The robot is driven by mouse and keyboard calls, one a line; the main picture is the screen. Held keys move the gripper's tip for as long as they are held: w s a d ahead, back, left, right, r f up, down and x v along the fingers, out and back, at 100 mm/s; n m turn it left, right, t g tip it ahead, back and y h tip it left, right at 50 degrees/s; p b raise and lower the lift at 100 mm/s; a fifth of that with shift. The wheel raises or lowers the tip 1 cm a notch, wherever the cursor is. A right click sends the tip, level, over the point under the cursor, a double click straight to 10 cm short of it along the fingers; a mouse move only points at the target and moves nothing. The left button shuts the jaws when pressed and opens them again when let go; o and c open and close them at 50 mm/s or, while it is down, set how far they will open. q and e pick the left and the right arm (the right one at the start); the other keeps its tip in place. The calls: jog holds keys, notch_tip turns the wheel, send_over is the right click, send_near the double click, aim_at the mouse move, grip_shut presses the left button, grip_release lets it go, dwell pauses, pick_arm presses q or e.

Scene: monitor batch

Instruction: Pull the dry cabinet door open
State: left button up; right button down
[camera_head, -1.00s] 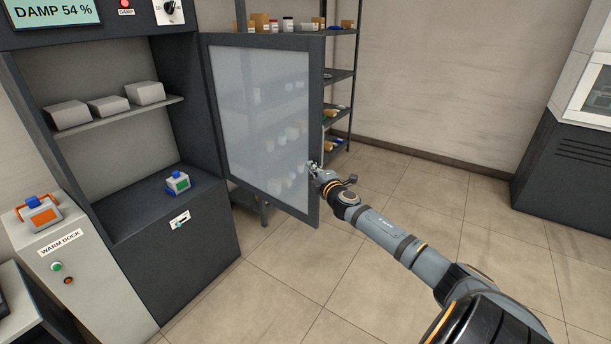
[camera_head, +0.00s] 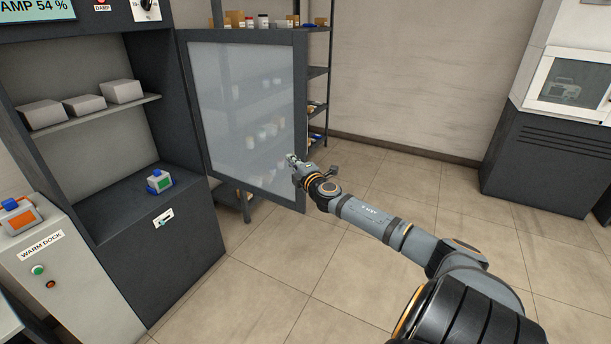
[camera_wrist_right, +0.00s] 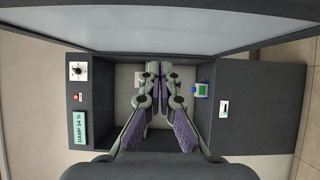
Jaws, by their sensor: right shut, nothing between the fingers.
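The dry cabinet (camera_head: 160,255) is dark grey and stands at the left. Its framed frosted-glass door (camera_head: 245,105) stands wide open, swung out to the right. My right gripper (camera_head: 292,160) is shut and empty, in front of the door near its free edge in the head view. In the right wrist view its fingers (camera_wrist_right: 158,75) point at the open cabinet, with the door pane across the top of the picture. Whether the gripper touches the door I cannot tell. My left gripper is not in view.
A shelf in the cabinet holds grey boxes (camera_head: 122,91); a small green-and-blue device (camera_head: 159,181) sits on its floor. The warm dock (camera_head: 75,275) with an orange device (camera_head: 18,216) stands at the left. A rack (camera_head: 317,90) stands behind the door. The tiled floor at right is clear.

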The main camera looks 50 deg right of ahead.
pick_arm(q)
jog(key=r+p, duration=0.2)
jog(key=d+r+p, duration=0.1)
jog(key=p, duration=0.1)
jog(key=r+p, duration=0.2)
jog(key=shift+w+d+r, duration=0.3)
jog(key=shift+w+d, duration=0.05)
pick_arm(e)
jog(key=s+d+f, duration=0.1)
jog(key=s, duration=0.6)
jog(key=shift+s, duration=0.35)
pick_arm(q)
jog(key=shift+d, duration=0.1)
pick_arm(e)
jog(key=shift+f, duration=0.15)
